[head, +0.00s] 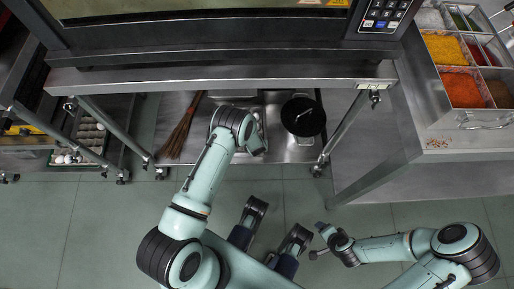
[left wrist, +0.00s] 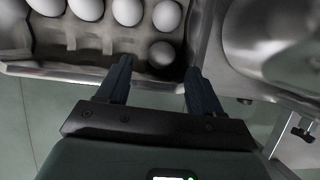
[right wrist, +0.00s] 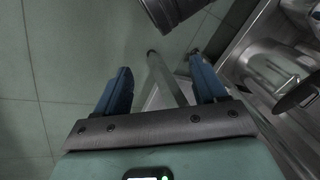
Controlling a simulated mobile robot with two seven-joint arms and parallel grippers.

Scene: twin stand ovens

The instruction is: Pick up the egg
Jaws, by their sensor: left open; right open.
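In the left wrist view a grey egg carton (left wrist: 60,72) holds several white eggs along the top edge, with empty cups in front of them. One egg (left wrist: 161,54) sits apart from that row, in shadow near the carton's right end. My left gripper (left wrist: 160,68) is open, its fingertips on either side of this egg in the picture. I cannot tell how far above it they are. In the head view my left gripper is hidden by its own arm. My right gripper (right wrist: 160,78) is open and empty over the floor, away from the eggs.
A metal pan (left wrist: 275,40) lies right of the carton. More eggs (head: 90,140) are on the left rack. The floor in front is open.

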